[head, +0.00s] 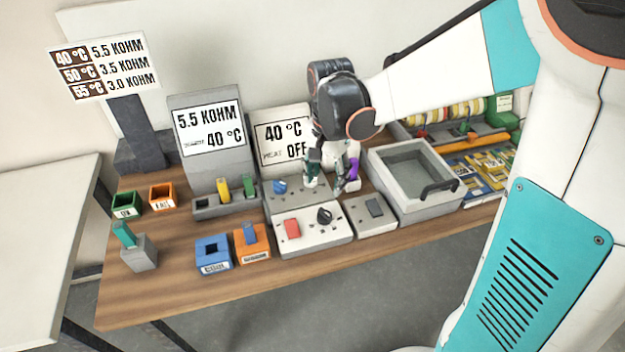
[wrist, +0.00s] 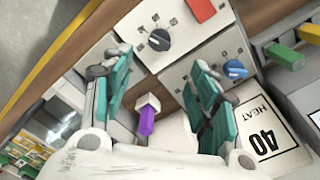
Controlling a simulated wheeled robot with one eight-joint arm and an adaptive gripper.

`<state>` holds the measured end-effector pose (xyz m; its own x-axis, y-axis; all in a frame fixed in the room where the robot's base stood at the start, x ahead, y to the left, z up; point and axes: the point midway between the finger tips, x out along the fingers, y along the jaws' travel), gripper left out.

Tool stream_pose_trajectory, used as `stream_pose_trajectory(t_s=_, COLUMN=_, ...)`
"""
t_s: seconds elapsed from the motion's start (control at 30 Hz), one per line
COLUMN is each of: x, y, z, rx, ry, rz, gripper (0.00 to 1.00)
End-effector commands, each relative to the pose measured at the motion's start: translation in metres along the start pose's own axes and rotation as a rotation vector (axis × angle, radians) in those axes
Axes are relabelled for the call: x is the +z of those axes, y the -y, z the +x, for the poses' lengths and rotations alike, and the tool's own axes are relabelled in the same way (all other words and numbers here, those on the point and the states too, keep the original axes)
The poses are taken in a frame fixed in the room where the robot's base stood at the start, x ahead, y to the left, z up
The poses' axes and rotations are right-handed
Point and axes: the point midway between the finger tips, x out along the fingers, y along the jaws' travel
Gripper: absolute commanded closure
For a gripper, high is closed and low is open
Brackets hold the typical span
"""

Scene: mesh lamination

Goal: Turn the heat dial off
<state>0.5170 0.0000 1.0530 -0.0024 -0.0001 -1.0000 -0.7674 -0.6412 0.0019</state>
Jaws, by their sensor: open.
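A blue dial (head: 280,186) sits on a grey panel in front of a display sign (head: 284,137) reading "40 °C" and "HEAT OFF". In the wrist view the blue dial (wrist: 235,69) is just beyond the right finger. A black dial (head: 324,216) sits on the nearer white box beside a red switch (head: 292,228); the wrist view shows this black dial (wrist: 159,40) beyond the fingertips. The dial labels are too small to read. My gripper (head: 331,184) is open and empty, right of the blue dial and above the panels. It touches neither dial visibly.
A purple-handled item (wrist: 147,118) stands between and below my fingers. Blue and orange bins (head: 213,254) are at the front left.

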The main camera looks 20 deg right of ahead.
Motion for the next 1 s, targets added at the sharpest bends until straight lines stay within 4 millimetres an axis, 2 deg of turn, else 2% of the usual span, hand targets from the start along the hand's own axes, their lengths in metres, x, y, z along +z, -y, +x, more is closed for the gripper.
stream_pose_trajectory(t_s=0.17, x=0.0, y=0.0, z=0.026, rx=0.0, ry=0.0, rz=-0.001, gripper=0.46)
stream_pose_trajectory(t_s=0.6, x=0.0, y=0.0, z=0.109, rx=-0.001, ry=-0.001, rz=-0.002, gripper=0.46)
stream_pose_trajectory(t_s=0.8, x=0.0, y=0.0, z=0.129, rx=-0.001, ry=-0.001, rz=-0.002, gripper=0.46)
stream_pose_trajectory(t_s=1.0, x=0.0, y=0.0, z=0.135, rx=-0.001, ry=-0.001, rz=-0.002, gripper=0.46)
